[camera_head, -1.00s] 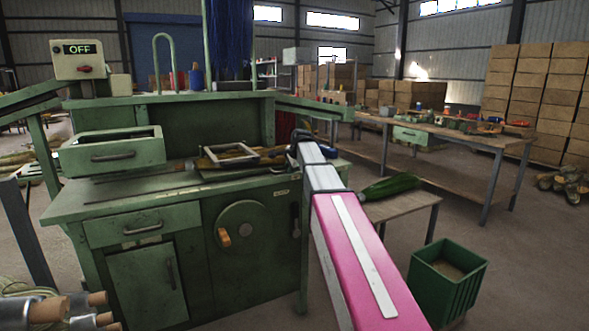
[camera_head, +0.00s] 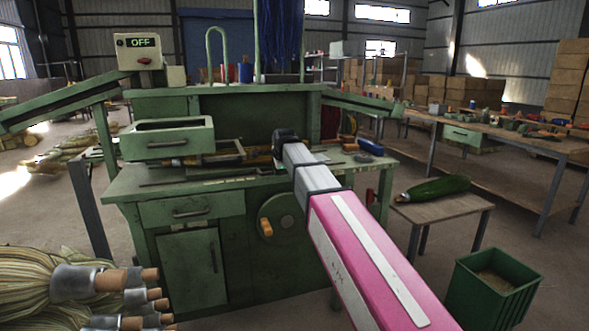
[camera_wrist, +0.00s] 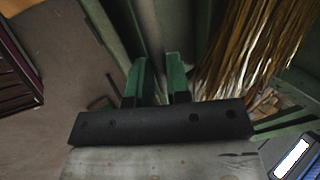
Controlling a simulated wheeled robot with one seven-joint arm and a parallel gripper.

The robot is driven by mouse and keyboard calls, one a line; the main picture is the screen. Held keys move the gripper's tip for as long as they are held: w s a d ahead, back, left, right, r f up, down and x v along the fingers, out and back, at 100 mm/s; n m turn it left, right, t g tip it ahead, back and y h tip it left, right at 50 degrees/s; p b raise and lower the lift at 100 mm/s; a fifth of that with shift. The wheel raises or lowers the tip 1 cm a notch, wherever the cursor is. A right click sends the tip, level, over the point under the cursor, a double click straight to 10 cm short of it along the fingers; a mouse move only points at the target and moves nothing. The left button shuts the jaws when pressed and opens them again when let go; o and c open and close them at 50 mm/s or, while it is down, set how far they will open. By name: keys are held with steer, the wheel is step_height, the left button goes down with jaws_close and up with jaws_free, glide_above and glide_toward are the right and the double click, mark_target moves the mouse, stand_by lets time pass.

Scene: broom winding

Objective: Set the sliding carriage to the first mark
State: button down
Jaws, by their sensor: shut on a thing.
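The green workbench (camera_head: 130,184) fills the middle of the head view. A rectangular frame (camera_head: 236,151), possibly the sliding carriage, lies on its top beside the green drawer box (camera_head: 166,139). I cannot make out the marks. My gripper (camera_head: 280,160) is over the bench top, at the right end of this frame; my own arm hides its fingertips there. In the wrist view, the two green fingers of my gripper (camera_wrist: 157,65) close on a narrow part that is too dark to identify. Straw-coloured bristles (camera_wrist: 240,45) are to their right.
A box marked OFF (camera_head: 139,52) stands at the upper left. An orange-handled wheel (camera_head: 267,228) is on the bench front. Broom heads (camera_head: 60,285) fill the lower left. A low table (camera_head: 443,207) and green bin (camera_head: 492,290) stand right. Floor shows between bench and bin.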

mark_target(268, 173)
steer(key=shift+s+a, duration=0.25)
steer(key=shift+a, duration=0.4)
steer(key=shift+s+a, duration=0.2)
steer(key=shift+a, duration=0.5)
steer(key=shift+s+a, duration=0.25)
steer(key=shift+a, duration=0.4)
steer(key=c, duration=1.1)
jaws_free()
steer(key=v, duration=1)
steer(key=shift+s+r, duration=0.15)
steer(key=shift+r, duration=0.25)
steer(key=shift+d, duration=0.1)
